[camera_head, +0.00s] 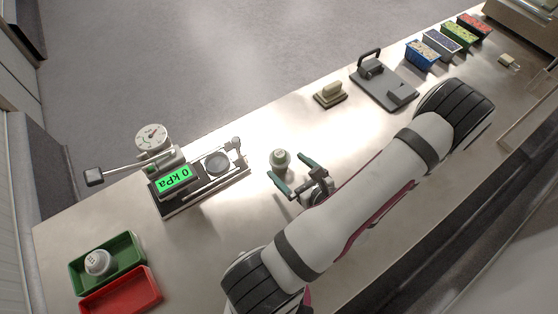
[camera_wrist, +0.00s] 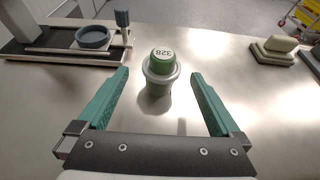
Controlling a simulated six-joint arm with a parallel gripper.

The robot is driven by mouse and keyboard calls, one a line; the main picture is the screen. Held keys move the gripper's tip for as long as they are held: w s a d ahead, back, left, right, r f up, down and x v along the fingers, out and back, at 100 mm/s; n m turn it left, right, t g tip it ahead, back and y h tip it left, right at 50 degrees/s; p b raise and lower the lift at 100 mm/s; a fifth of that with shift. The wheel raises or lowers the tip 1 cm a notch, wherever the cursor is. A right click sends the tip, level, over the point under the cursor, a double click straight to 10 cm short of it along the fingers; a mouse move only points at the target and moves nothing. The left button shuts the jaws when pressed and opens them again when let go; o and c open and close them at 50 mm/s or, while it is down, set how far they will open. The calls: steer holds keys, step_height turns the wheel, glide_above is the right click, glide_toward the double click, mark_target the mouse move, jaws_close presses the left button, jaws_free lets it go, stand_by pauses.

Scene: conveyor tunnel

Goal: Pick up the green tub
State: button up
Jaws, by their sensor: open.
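In the head view the green tub (camera_head: 280,156) stands just beyond my fingertips. My gripper (camera_head: 292,172) is open, with its two green fingers apart. In the wrist view my gripper (camera_wrist: 160,76) shows a finger on each side, with the tub between and slightly ahead of the tips. No finger touches it.
A pressure tester (camera_head: 175,179) reading 0 kPa stands to the left. A green tray (camera_head: 125,243) with a white tub and a red tray (camera_head: 122,293) lie front left. A beige-topped block (camera_head: 330,94), a grey clamp plate (camera_head: 398,103) and several coloured bins (camera_head: 422,58) stand toward the back right.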

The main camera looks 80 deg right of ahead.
mark_target(282, 154)
steer(key=x, duration=0.5)
steer(key=shift+d+f, duration=0.25)
steer(key=shift+f, duration=0.05)
steer(key=c, duration=1.3)
steer(key=shift+c, duration=0.2)
steer(key=r, duration=0.4)
steer(key=shift+s+r, duration=0.3)
steer(key=s+a+r, duration=0.1)
steer(key=s+r, duration=0.1)
steer(key=s, duration=0.1)
steer(key=s+a+r, duration=0.2)
steer(key=s, duration=0.1)
steer(key=s+a+r, duration=0.1)
steer(key=s+r, duration=0.1)
steer(key=s, duration=0.2)
steer(key=shift+a+r, duration=0.25)
steer(key=shift+a, duration=0.15)
steer(key=o, duration=0.7)
jaws_close()
